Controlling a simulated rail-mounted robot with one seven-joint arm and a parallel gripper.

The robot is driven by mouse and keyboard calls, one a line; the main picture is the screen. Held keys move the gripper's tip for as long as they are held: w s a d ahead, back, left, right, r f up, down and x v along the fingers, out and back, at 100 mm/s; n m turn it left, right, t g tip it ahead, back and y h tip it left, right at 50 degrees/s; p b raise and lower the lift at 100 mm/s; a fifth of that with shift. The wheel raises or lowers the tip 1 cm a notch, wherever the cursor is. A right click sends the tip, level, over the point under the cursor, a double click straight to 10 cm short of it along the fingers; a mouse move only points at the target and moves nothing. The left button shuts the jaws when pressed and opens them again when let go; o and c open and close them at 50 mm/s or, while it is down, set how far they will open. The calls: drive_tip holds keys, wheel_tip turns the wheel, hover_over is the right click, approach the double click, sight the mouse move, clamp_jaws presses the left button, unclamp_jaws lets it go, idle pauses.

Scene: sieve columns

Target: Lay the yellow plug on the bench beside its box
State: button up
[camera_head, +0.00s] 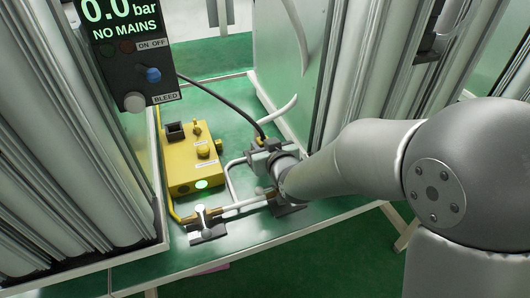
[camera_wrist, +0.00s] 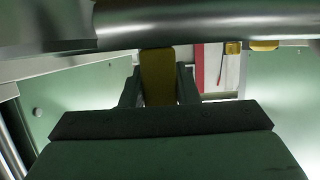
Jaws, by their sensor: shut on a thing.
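The yellow box (camera_head: 190,178) stands on the green bench (camera_head: 240,228), with a dark square fitting, small knobs and a lit pale green disc on it. My gripper (camera_head: 264,150) is to the right of the box, above the bench. In the wrist view my gripper (camera_wrist: 159,88) has its two fingers on either side of a yellow piece, apparently the yellow plug (camera_wrist: 158,72), and is shut on it. The plug cannot be made out in the head view. Whether it touches anything beyond the fingers I cannot tell.
A grey pipe (camera_wrist: 200,22) crosses the top of the wrist view. A valve (camera_head: 205,224) and white tubing (camera_head: 243,204) lie in front of the box. Tall ribbed columns (camera_head: 70,150) stand left. A control panel (camera_head: 124,50) hangs above. Bare bench shows at the front.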

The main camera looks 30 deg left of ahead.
drive_tip(key=shift+f, duration=1.5)
drive_tip(key=shift+f+b, duration=0.25)
drive_tip(key=shift+b, duration=0.15)
drive_tip(key=o, duration=1)
drive_tip(key=shift+r, duration=0.15)
drive_tip(key=shift+r+p, duration=0.2)
drive_tip(key=shift+p, duration=0.25)
drive_tip(key=v, duration=1.2)
drive_tip(key=shift+d+f, duration=0.1)
drive_tip(key=shift+f, duration=0.05)
